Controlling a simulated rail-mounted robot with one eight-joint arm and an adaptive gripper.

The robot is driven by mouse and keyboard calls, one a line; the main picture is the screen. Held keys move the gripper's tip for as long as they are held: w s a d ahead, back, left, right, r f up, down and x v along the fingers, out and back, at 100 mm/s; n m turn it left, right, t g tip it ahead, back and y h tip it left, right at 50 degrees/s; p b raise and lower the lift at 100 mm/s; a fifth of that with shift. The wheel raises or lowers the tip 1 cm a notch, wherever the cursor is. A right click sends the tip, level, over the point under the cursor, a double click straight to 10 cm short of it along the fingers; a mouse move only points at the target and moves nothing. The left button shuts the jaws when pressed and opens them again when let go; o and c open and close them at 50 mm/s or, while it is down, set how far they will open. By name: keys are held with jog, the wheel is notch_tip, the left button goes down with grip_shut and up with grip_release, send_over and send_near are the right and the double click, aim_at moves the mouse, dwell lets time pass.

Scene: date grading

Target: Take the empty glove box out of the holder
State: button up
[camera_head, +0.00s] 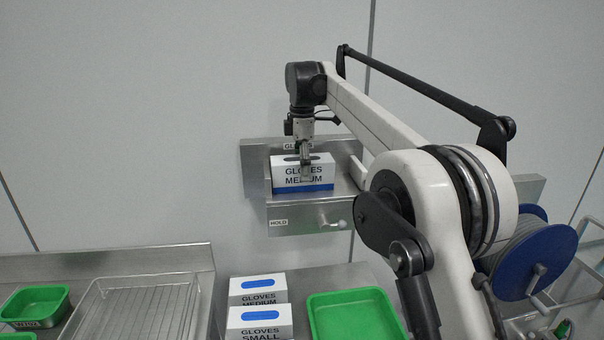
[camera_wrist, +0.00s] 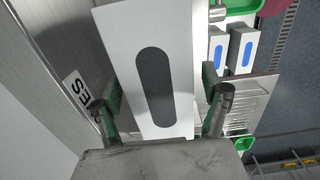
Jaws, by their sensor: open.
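The glove box (camera_head: 303,173), white with a blue band and the words GLOVES MEDIUM, sits in the metal holder (camera_head: 257,170) on the wall. In the wrist view the glove box (camera_wrist: 121,38) shows its white top with a dark oval slot. The slot looks dark, with no glove showing. My gripper (camera_head: 305,170) points down at the box from above. In the wrist view my gripper (camera_wrist: 163,98) is open, with one finger on each side of the box. I cannot tell whether the fingers touch it.
Two glove boxes with blue slots, one MEDIUM (camera_head: 258,289) and one SMALL (camera_head: 259,322), stand on the counter below. A green tray (camera_head: 355,293) is right of them. A wire rack (camera_head: 140,308) lies left. A drawer marked HOLD (camera_head: 300,222) is under the holder.

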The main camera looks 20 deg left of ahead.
jog(key=c, duration=1.2)
jog(key=shift+o, duration=0.2)
